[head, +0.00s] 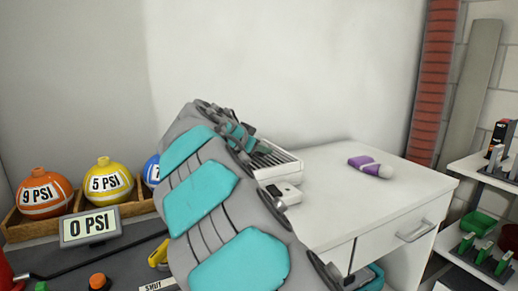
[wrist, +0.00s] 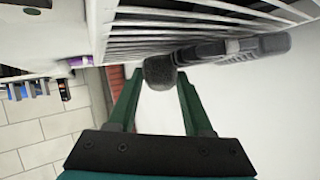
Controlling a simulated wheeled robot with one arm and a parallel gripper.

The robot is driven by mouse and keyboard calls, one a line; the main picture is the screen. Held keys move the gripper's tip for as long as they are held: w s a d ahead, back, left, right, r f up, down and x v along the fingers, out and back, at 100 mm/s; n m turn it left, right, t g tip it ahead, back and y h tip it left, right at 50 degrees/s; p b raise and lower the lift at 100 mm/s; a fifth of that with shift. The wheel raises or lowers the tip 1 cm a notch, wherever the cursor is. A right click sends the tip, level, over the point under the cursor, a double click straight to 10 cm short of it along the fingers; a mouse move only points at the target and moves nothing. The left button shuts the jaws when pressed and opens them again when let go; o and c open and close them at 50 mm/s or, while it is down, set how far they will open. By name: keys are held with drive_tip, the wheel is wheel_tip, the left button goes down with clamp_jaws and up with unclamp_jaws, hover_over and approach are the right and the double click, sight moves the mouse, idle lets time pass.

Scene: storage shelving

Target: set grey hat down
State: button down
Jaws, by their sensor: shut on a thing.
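My gripper (wrist: 160,84) shows in the wrist view with two green fingers, shut on a small dark grey rounded thing (wrist: 158,72), which I take to be the grey hat. Only its rounded side shows. It is close to the slats of a white slatted rack (wrist: 210,30); I cannot tell whether they touch. In the head view, my arm hides the hat and most of my gripper beside the white slatted rack (head: 281,160) on the white desk (head: 335,208).
A purple and white item (head: 370,166) lies on the desk's right part, with bare desktop around it. A white device (head: 279,193) stands in front of the rack. Orange (head: 44,212) and yellow (head: 108,199) PSI balls sit at left. Shelves with green bins (head: 477,224) stand at right.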

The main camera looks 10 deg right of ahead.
drive_tip(key=shift+f, duration=0.3)
drive_tip(key=shift+f, duration=0.2)
drive_tip(key=shift+c, duration=1.5)
unclamp_jaws()
drive_tip(key=shift+r, duration=0.25)
drive_tip(key=b+v, duration=0.1)
drive_tip(key=v, duration=1.1)
